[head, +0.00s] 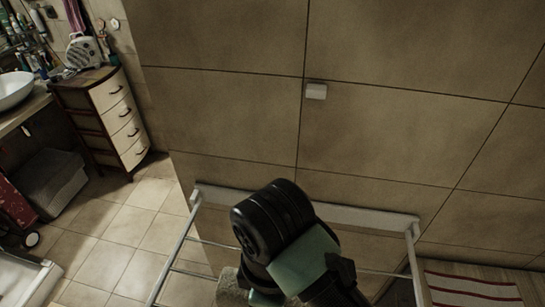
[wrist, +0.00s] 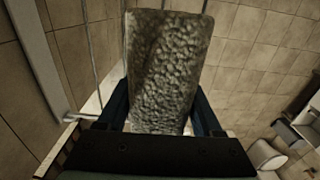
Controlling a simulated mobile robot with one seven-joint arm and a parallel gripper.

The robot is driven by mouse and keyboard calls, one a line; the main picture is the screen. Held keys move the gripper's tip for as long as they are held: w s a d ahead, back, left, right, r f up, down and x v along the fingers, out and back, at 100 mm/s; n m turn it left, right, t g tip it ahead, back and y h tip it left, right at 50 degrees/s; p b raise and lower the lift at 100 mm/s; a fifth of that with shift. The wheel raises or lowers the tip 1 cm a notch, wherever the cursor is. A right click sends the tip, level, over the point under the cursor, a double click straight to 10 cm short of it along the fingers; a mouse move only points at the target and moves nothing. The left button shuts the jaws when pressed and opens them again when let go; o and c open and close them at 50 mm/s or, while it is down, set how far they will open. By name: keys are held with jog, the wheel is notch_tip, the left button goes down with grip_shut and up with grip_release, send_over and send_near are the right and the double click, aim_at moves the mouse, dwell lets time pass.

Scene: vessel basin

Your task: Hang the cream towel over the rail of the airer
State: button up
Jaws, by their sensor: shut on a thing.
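The towel (wrist: 165,70) fills the middle of the wrist view, a pale, bumpy cloth that looks grey-cream in this light. My gripper (wrist: 161,100) is shut on it, with one dark finger at each side. In the head view only a small grey patch of towel (head: 231,287) shows, left of my wrist; my arm hides the rest. The airer (head: 370,218) stands against the tiled wall, a pale frame with thin rods. My arm is in front of its middle. In the wrist view its white bar (wrist: 37,60) and rods run along the left. I cannot tell whether towel and airer touch.
A drawer unit (head: 120,115) and a grey basket (head: 50,182) stand at the left, with a washbasin (head: 14,90) beyond. A striped mat (head: 470,288) lies at lower right. Tiled floor (head: 120,235) left of the airer is clear.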

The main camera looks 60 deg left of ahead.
notch_tip(320, 180, down, 23)
jog(key=b, duration=1.9)
jog(key=shift+w, duration=0.1)
dwell(0.4)
